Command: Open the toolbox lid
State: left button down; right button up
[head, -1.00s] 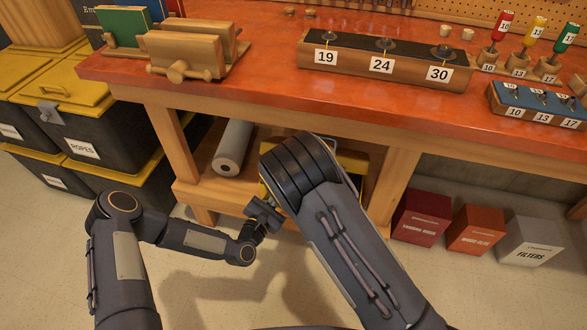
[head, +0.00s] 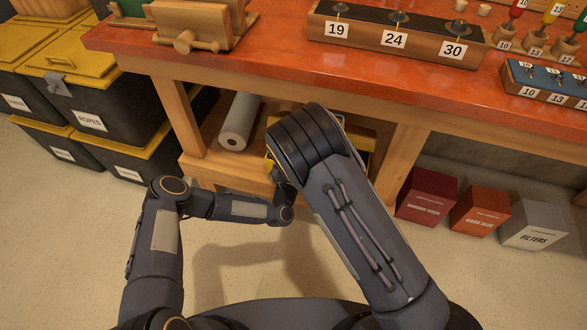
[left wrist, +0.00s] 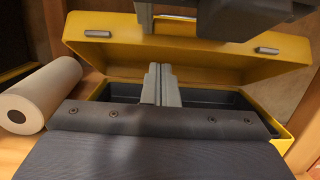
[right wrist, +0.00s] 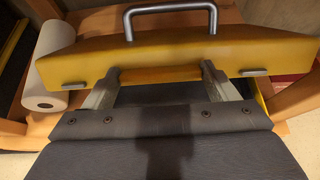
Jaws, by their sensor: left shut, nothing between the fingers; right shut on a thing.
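The yellow toolbox (head: 361,140) stands on the low shelf under the bench, mostly hidden by my right arm in the head view. In the left wrist view its lid (left wrist: 190,58) is raised part way and the dark interior (left wrist: 210,97) shows. My left gripper (left wrist: 161,70) is shut and empty, pointing at the gap between box and lid. My right gripper (right wrist: 158,76) is shut on the lid's front edge, with a finger on each side of a yellow strip. The lid's grey handle (right wrist: 170,18) is just beyond. The right gripper is hidden in the head view.
A white paper roll (head: 239,121) lies on the shelf left of the toolbox. A bench leg (head: 398,165) stands to its right, with several small boxes (head: 427,195) beyond. The orange bench top (head: 260,50) overhangs the shelf. Black bins (head: 100,115) stand at left.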

pick_arm(q)
jog(key=shift+w+d+r, duration=0.15)
jog(key=shift+w+r, duration=0.35)
jog(key=shift+r, duration=0.3)
jog(key=shift+w+d+r, duration=0.15)
jog(key=shift+w+r, duration=0.3)
jog(key=shift+r, duration=0.35)
